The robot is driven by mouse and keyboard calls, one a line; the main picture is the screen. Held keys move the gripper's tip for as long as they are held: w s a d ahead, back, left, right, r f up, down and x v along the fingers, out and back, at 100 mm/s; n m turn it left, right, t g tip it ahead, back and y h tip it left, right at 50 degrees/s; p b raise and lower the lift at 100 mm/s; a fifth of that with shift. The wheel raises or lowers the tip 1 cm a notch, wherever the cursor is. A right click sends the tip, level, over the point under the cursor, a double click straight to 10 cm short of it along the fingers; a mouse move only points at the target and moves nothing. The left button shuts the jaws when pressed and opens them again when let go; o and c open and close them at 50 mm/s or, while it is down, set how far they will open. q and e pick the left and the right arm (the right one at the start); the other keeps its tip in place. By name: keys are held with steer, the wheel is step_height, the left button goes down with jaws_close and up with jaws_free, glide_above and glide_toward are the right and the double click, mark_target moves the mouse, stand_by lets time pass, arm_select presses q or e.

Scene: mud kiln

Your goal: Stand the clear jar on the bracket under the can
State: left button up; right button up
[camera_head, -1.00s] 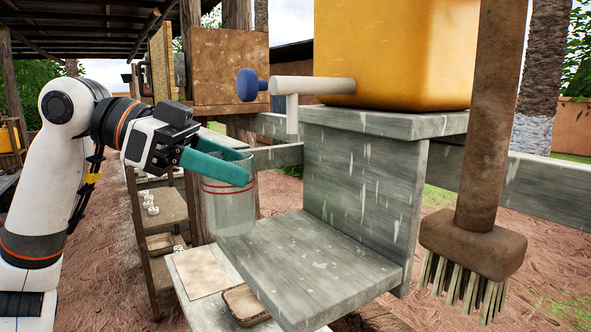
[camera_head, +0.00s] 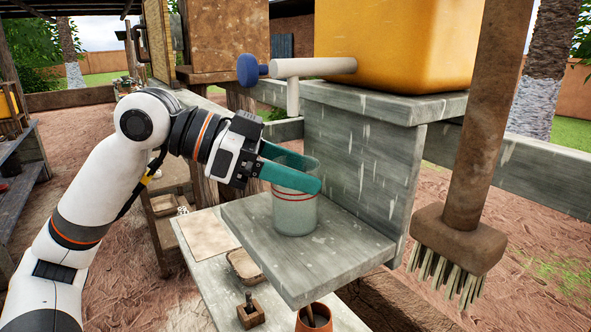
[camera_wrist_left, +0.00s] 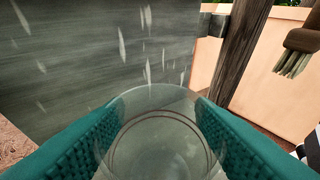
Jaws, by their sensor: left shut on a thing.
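The clear jar (camera_head: 295,214) with red rings is upright over the grey wooden bracket (camera_head: 345,257), under the spout side of the yellow can (camera_head: 395,45). Its base appears at the bracket's surface; I cannot tell for certain whether it touches. My left gripper (camera_head: 300,180) has its teal fingers shut on the jar near its top. In the left wrist view the jar (camera_wrist_left: 160,140) sits between both teal fingers. The can's white spout (camera_head: 315,67) with a blue knob is above and slightly behind the jar. My right gripper is not in view.
A brush (camera_head: 458,240) with a thick handle hangs at the right. The bracket's upright board (camera_head: 362,170) stands behind the jar. A lower bench (camera_head: 207,270) holds a small wooden box (camera_head: 250,312) and an orange pot (camera_head: 314,318). The bracket's front is clear.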

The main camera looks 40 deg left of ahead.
arm_select(q)
steer(key=o, duration=1.1)
steer(key=shift+c, duration=0.2)
steer(key=b+v, duration=0.4)
steer(key=v, duration=0.8)
steer(key=shift+b, duration=0.3)
steer(key=shift+r, duration=0.15)
